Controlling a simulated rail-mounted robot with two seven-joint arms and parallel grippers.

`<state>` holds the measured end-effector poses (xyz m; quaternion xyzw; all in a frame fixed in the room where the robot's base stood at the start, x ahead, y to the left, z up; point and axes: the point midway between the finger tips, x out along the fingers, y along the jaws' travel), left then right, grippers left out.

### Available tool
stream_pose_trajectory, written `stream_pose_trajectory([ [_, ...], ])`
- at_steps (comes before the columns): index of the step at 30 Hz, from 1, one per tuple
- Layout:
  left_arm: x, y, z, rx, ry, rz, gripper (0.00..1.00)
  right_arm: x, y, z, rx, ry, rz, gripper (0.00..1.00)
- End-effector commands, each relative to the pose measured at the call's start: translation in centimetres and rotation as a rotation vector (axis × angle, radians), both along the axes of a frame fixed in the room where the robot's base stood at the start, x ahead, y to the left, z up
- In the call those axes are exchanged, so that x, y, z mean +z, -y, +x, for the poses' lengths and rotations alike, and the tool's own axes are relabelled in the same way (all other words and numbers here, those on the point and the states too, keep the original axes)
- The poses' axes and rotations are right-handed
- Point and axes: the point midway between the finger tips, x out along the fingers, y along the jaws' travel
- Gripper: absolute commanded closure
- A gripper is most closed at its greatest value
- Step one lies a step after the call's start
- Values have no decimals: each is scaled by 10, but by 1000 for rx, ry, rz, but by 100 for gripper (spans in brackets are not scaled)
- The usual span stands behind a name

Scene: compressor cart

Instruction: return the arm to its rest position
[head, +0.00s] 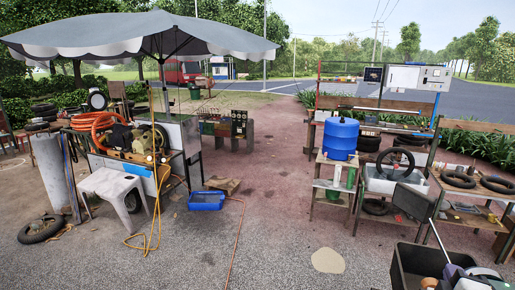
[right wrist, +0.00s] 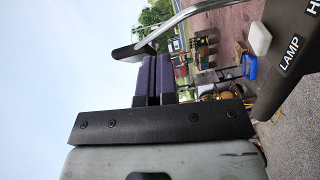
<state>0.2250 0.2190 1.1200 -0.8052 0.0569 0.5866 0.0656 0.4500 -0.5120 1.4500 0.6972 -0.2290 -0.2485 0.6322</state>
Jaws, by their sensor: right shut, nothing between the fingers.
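My right gripper (head: 453,271) is low at the right edge of the head view, by a black bin. Only a small part of it shows there. In the right wrist view its two purple-grey fingers (right wrist: 155,80) lie side by side, shut with nothing held. A silver bar with a black end (right wrist: 132,51) passes close by the fingertips in that view. A panel marked LAMP (right wrist: 290,50) is at its right edge. My left gripper is in neither view.
The black bin (head: 405,268) is at the lower right, with a dark flat plate (head: 412,202) on a rod above it. A blue barrel (head: 340,138) stands on a bench. A white stool (head: 112,183) and blue tub (head: 206,200) are left. The middle ground is largely clear.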

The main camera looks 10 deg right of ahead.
Motion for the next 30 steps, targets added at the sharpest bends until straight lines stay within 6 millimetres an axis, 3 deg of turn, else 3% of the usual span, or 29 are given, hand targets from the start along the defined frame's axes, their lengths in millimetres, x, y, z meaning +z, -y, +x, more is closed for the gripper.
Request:
stream_pose_trajectory([
  [1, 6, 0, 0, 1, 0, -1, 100, -34, -7, -14, -42, -58, 108, 100],
  [6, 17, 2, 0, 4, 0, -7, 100, -129, -50, -58, -112, -231, 411, 100],
  [12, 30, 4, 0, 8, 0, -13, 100, -201, -131, -105, -97, -367, 744, 100],
  [21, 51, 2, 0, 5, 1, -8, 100, -248, -240, -169, -162, -479, 1146, 100],
  [25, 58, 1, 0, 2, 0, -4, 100, -256, -272, -190, -208, -512, 1262, 100],
  [30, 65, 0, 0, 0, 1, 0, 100, -259, -294, -210, -262, -542, 1349, 100],
])
